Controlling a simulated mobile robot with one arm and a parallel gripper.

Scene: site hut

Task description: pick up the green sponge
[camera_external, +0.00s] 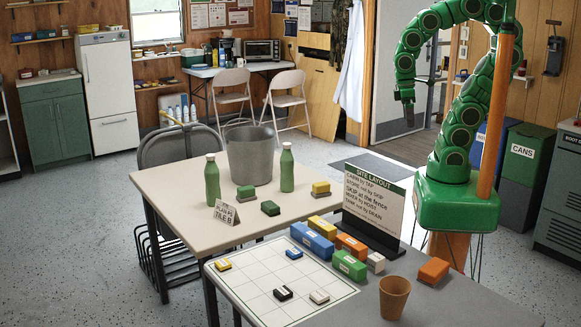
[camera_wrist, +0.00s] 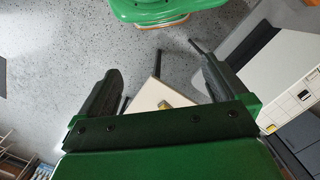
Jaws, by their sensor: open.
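On the beige table (camera_external: 180,190), a green block with a grey underside (camera_external: 246,193) stands in front of the grey bin, and a darker green block (camera_external: 270,208) lies just nearer the camera. Both are sponge-sized; I cannot tell for sure which is the green sponge. My gripper (camera_external: 408,115) hangs high at the upper right, well away from both and pointing down. In the wrist view, my gripper (camera_wrist: 161,66) has its two dark fingers wide apart with nothing between them. A table corner with a yellow item (camera_wrist: 165,104) shows past the palm; no green block is visible there.
Two green bottles (camera_external: 212,180) (camera_external: 287,168) flank the grey bin (camera_external: 250,160). A yellow block (camera_external: 321,188) is at the table's right edge. A sign (camera_external: 370,200), coloured blocks and a brown cup (camera_external: 394,297) stand on the grey front table.

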